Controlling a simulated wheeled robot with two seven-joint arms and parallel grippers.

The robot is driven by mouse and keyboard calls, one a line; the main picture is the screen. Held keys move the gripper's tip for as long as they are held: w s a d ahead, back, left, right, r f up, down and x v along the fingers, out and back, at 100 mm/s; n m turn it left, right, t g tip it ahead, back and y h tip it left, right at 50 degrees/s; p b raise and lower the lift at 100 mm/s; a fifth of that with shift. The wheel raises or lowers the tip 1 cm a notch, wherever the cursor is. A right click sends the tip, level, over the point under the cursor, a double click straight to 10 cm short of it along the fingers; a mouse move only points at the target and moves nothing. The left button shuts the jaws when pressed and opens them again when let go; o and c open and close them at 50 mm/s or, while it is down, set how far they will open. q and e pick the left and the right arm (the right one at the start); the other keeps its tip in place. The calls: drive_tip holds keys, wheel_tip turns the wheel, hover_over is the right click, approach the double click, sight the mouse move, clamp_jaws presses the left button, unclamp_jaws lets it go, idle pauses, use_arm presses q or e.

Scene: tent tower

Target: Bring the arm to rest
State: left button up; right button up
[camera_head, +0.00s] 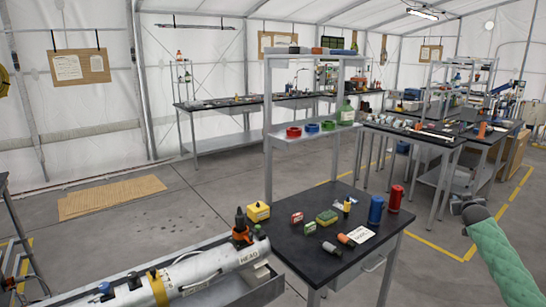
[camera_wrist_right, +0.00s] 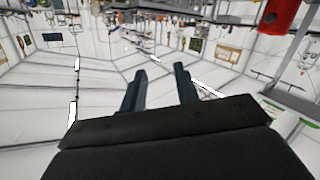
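My right arm, in a green sleeve, comes in at the lower right of the head view. Its gripper (camera_head: 463,203) is raised beyond the right end of the black table (camera_head: 290,238), apart from it. In the right wrist view the two dark fingers (camera_wrist_right: 160,88) stand apart with nothing between them, so it is open and empty. That view appears upside down. My left gripper is not in view.
On the table are a red can (camera_head: 395,198), a blue can (camera_head: 376,209), a yellow box (camera_head: 258,211) and small items. A shelf rack (camera_head: 268,130) rises behind. A white cylinder (camera_head: 200,270) lies in a grey tray at the front left. Open floor shows right of the table.

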drive_tip(key=s+d+f+g+h, duration=0.2)
drive_tip(key=s+d+f+g, duration=0.2)
drive_tip(key=s+f+g, duration=0.45)
drive_tip(key=s+a+f+n+y, duration=0.15)
drive_tip(key=s+a+f, duration=0.35)
drive_tip(key=a+f, duration=0.5)
drive_tip(key=s+a+f+n+g+y, duration=0.1)
drive_tip(key=s+a+f+y, duration=0.1)
drive_tip(key=s+a+f, duration=0.65)
drive_tip(key=s+a+f+n+y, duration=0.1)
drive_tip(key=s+a+f, duration=0.1)
drive_tip(key=a+f, duration=1.05)
drive_tip(key=s+a+f+g+y, duration=0.1)
drive_tip(key=s+a+f, duration=0.55)
drive_tip(key=s, duration=0.25)
drive_tip(key=s+a+f+g+y, duration=0.1)
drive_tip(key=s+a+f, duration=0.5)
drive_tip(key=s+f, duration=0.25)
drive_tip(key=s+a+f+g+y, duration=0.1)
drive_tip(key=s+a, duration=0.7)
drive_tip(key=s, duration=0.4)
drive_tip(key=s+a+f+g+y, duration=0.1)
drive_tip(key=s+a+f+y, duration=0.1)
drive_tip(key=s+a, duration=0.6)
drive_tip(key=s, duration=0.4)
drive_tip(key=shift+a, duration=0.2)
